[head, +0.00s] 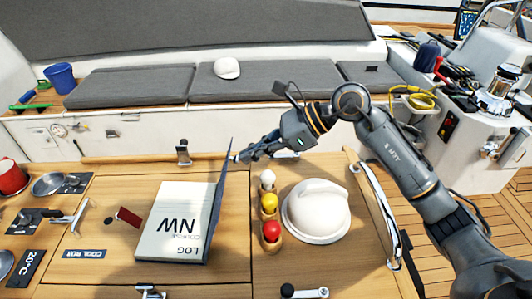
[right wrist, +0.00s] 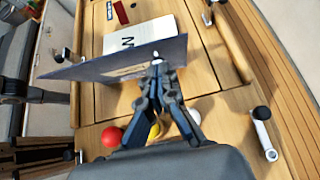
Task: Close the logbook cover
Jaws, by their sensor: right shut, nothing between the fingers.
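The logbook (head: 178,222) lies open on the wooden table in the head view, its white page reading "LOG COURSE NW". Its dark blue cover (head: 217,205) stands roughly upright along the right side of the page. In the right wrist view the cover (right wrist: 95,66) stands across in front of the fingers, with the white page (right wrist: 138,34) beyond it. My right gripper (head: 237,157) is shut and empty, its tips at the far upper end of the cover; it also shows in the right wrist view (right wrist: 157,66). The tips seem to touch the cover's edge. My left gripper is not in view.
White, yellow and red balls (head: 270,203) sit in a wooden holder right of the logbook, beside a white domed cap (head: 317,210). A small dark red object (head: 129,217) lies left of the page. Winch handles, a pan and a red pot (head: 11,178) stand farther left.

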